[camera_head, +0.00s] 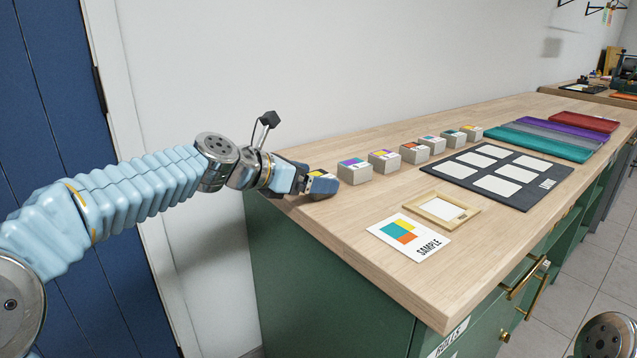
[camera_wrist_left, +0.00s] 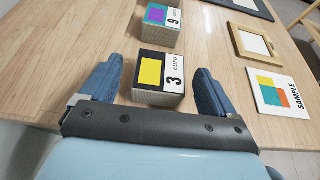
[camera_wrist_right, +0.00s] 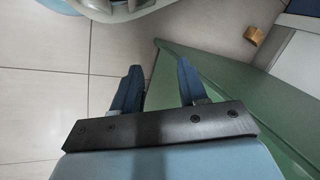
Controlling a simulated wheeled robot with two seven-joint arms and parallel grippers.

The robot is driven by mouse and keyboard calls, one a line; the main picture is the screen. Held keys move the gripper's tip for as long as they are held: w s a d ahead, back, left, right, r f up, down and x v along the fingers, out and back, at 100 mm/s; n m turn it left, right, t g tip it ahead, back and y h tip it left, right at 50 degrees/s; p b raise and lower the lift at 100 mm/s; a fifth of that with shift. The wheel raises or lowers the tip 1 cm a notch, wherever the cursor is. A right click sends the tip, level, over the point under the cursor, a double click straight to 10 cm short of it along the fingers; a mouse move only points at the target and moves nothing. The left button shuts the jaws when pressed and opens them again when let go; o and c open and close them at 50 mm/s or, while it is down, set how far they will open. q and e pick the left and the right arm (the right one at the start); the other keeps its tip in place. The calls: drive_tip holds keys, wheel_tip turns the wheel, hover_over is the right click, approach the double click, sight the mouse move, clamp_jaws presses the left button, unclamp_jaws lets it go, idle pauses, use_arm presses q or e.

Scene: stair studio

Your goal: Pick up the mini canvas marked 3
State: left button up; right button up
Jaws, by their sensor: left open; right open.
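In the head view my left gripper (camera_head: 312,184) is at the counter's near left end and partly hides the canvas (camera_head: 322,192). My right gripper (camera_wrist_right: 160,85) is open and empty, over the floor beside the green cabinet.
A canvas marked 9 (camera_wrist_left: 158,22) stands just beyond, first of a row of several similar blocks along the wall. A sample card (camera_head: 409,238), a wooden frame (camera_head: 434,209) and a black board (camera_head: 548,198) lie to the right. Coloured trays (camera_head: 543,143) are farther back.

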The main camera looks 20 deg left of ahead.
use_arm(q)
drive_tip(key=shift+w+d+f, duration=0.3)
drive_tip(key=shift+w+d, duration=0.1)
drive_tip(key=shift+w, duration=0.15)
drive_tip(key=c, duration=1)
drive_tip(key=shift+c, duration=0.2)
drive_tip(key=shift+r, duration=0.15)
